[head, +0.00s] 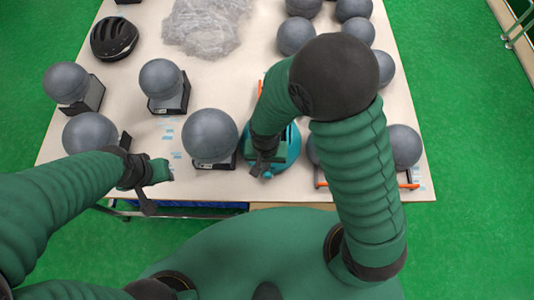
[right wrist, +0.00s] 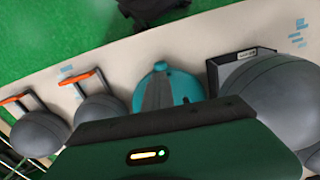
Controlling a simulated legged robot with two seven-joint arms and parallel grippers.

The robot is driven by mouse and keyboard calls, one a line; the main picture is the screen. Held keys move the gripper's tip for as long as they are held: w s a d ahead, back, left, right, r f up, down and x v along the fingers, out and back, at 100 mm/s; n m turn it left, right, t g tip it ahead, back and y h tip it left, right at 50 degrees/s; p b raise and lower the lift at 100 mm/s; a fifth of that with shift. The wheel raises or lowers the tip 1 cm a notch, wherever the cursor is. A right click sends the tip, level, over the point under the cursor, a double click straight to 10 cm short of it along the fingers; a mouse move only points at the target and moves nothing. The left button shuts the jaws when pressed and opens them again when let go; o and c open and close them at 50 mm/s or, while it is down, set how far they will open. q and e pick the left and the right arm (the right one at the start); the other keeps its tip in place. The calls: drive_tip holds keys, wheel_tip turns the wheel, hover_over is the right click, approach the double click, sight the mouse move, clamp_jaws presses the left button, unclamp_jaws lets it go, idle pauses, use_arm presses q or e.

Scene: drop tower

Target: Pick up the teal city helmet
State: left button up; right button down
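The teal helmet (head: 291,148) sits near the front edge of the table, right of centre in the head view. My right arm and right gripper (head: 262,168) are over it and hide much of it. In the right wrist view the teal helmet (right wrist: 184,86) shows teal sides and a grey middle band, beyond my gripper's green body, which hides its lower part. The right fingers are dark and bunched in the picture; whether they touch the helmet or are open I cannot tell. My left gripper (head: 150,205) hangs empty near the table's front left edge; its opening is unclear.
Another grey ball (head: 403,146) stands by an orange frame (head: 365,185) to the right. A black helmet (head: 113,38) and a crumpled clear plastic heap (head: 205,25) lie farther back on the table (head: 225,82).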

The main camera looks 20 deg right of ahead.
drive_tip(key=shift+d, duration=0.1)
drive_tip(key=c, duration=1.8)
unclamp_jaws()
drive_tip(key=o, duration=1.4)
drive_tip(key=shift+c, duration=0.2)
wheel_tip(320, 180, up, 16)
drive_tip(key=shift+w+r, duration=0.3)
drive_tip(key=shift+r, duration=0.15)
drive_tip(key=shift+c, duration=0.3)
drive_tip(key=w+d+f+p, duration=0.2)
drive_tip(key=w+p, duration=0.1)
drive_tip(key=w, duration=0.4)
drive_tip(key=w+d+f+p, duration=0.2)
drive_tip(key=w+d+p, duration=0.1)
drive_tip(key=w, duration=0.4)
wheel_tip(320, 180, down, 17)
drive_tip(key=p, duration=0.5)
drive_tip(key=shift+d, duration=0.3)
